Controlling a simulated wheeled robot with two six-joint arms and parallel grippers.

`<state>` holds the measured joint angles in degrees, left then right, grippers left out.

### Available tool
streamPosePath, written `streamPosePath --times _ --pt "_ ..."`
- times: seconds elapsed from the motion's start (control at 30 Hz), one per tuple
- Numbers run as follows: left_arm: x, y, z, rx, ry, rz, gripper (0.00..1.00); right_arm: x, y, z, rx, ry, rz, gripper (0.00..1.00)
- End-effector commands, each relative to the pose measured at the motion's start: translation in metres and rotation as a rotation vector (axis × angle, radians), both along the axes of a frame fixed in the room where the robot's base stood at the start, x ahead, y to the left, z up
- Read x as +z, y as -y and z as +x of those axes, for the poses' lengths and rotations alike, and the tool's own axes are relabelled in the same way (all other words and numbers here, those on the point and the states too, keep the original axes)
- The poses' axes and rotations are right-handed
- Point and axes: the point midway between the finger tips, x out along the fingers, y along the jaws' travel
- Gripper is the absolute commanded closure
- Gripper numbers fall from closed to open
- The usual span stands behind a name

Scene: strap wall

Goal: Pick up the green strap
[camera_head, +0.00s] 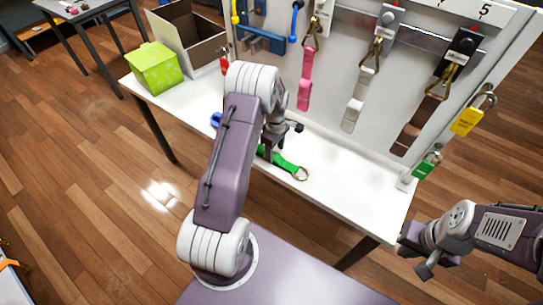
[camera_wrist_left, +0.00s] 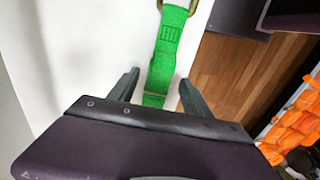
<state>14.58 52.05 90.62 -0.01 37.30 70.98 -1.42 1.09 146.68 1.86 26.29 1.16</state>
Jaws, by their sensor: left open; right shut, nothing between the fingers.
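The green strap (camera_head: 283,163) lies on the white table, with a brass ring at its right end in the head view. My left arm hides its other end there. My left gripper (camera_head: 283,141) is over the strap. In the left wrist view, the open fingers of my left gripper (camera_wrist_left: 159,90) stand on either side of the strap (camera_wrist_left: 166,48), whose ring end points away at the top. I cannot tell the height between fingers and table. My right gripper (camera_head: 412,262) is shut and empty, off the table's right front corner.
On the wall panel hang a pink strap (camera_head: 305,80), a whitish strap (camera_head: 354,101) and a brown strap (camera_head: 416,125). A yellow padlock (camera_head: 467,121) and a green padlock (camera_head: 426,164) hang at the right edge. A green box (camera_head: 154,68) and a cardboard box (camera_head: 186,37) stand left.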

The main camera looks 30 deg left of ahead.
Motion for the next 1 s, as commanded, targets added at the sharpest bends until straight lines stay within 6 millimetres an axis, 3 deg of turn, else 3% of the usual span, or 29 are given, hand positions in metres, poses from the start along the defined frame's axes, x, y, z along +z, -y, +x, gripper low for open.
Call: streamPosePath --times 0.2,0.43,0.47,0.63,0.67,0.9,1.0 --pt "-0.034 0.002 -0.001 -0.001 -0.003 -0.001 0.43 0.006 0.000 0.000 0.000 0.000 0.000 1.00" --pt "-0.037 0.002 0.000 -0.001 0.000 0.000 0.43 0.006 0.000 0.000 0.000 0.000 0.000 1.00" --pt "-0.037 0.002 0.000 -0.001 0.000 0.000 0.48 0.006 0.000 0.000 0.000 0.000 0.000 1.00" --pt "-0.037 0.002 0.000 -0.001 0.000 0.000 0.96 0.006 0.000 0.000 0.000 0.000 0.000 1.00" --pt "-0.037 0.002 0.000 -0.001 0.000 0.000 1.00 0.006 0.000 0.000 0.000 0.000 0.000 1.00" --pt "-0.035 0.002 0.000 -0.001 0.000 0.000 1.00 0.006 0.000 0.000 0.000 0.000 0.000 1.00" --pt "-0.025 0.002 0.001 -0.001 0.003 0.001 1.00 0.005 0.000 0.000 0.000 0.000 0.000 1.00"
